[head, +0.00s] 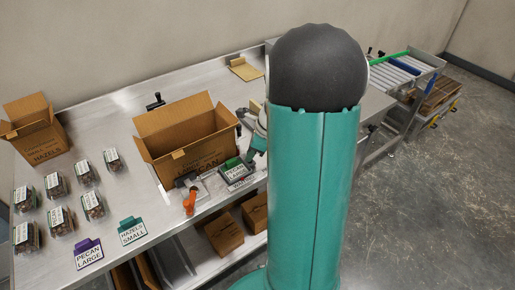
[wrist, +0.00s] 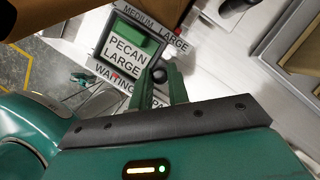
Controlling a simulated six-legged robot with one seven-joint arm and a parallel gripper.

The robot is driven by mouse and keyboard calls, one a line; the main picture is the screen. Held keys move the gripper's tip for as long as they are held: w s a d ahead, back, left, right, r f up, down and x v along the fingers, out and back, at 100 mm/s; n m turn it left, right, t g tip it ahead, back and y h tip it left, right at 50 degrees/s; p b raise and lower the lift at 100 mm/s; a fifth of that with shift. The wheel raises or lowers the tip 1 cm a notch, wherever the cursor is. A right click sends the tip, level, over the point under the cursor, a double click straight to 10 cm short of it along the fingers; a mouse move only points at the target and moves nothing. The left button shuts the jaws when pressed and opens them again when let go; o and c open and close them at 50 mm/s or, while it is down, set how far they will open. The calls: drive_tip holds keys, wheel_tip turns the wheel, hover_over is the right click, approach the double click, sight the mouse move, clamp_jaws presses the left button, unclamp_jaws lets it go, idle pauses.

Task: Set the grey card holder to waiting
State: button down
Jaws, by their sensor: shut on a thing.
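In the head view the holder (head: 236,172) stands near the table's front edge. My gripper (wrist: 172,78) has its green fingers close together beside the holder, at a small black ball knob (wrist: 159,75). The fingers are shut; their grip is partly hidden, but the knob appears to be held.
An open cardboard box (head: 184,143) stands behind and left of the holder. An orange-handled tool (head: 189,201) lies at the front edge. Several filled clamshells (head: 60,219), a purple PECAN LARGE card (head: 89,254) and a teal HAZELS SMALL card (head: 132,231) are farther left.

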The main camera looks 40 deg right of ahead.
drive_tip(key=shift+a, duration=0.25)
drive_tip(key=c, duration=1.3)
unclamp_jaws()
drive_tip(key=shift+c, duration=0.2)
drive_tip(key=shift+r, duration=0.1)
drive_tip(key=shift+d+r, duration=0.2)
drive_tip(key=v, duration=1.3)
drive_tip(key=shift+s, duration=0.15)
